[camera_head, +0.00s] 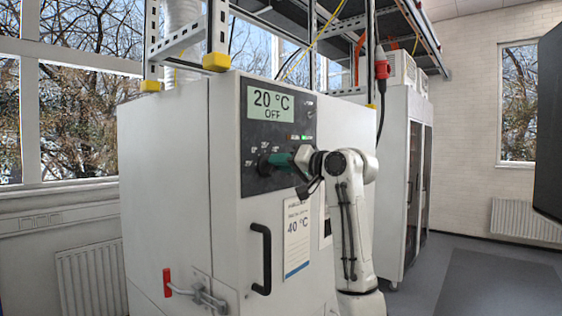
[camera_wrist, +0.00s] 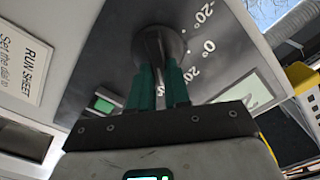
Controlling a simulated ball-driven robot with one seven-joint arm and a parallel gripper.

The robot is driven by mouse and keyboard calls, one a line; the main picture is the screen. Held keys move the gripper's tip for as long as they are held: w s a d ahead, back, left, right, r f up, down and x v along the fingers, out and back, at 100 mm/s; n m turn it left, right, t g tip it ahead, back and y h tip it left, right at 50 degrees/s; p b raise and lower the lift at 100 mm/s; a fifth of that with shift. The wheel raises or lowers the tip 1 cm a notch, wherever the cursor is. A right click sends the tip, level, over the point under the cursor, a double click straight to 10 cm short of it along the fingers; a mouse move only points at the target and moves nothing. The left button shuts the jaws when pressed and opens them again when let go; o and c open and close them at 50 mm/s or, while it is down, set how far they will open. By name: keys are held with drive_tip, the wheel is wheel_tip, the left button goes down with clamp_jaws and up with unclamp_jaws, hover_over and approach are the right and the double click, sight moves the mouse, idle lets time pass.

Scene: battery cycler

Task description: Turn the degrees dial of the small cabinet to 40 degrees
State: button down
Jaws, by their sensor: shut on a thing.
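The small cabinet (camera_head: 170,200) is white with a dark control panel (camera_head: 252,127). Its display (camera_head: 269,104) reads 20 °C and OFF. The degrees dial (camera_wrist: 157,44) is a dark round knob on the panel, with -20° and 0° marks readable beside it in the wrist view. My gripper (camera_head: 275,160) reaches the panel from the right in the head view. In the wrist view, its green fingers (camera_wrist: 161,76) are closed around the dial's grip. The fingers and arm hide part of the dial, and its pointer setting is not clear.
A run sheet (camera_head: 297,237) showing 40 °C hangs below the panel. A metal frame (camera_head: 190,45) stands above. Open floor (camera_head: 480,285) lies at right.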

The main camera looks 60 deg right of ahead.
idle(0.3)
drive_tip(key=c, duration=1.1)
unclamp_jaws()
drive_tip(key=b+v, duration=0.3)
drive_tip(key=v, duration=0.7)
drive_tip(key=shift+s+b, duration=0.35)
drive_tip(key=shift+s, duration=0.05)
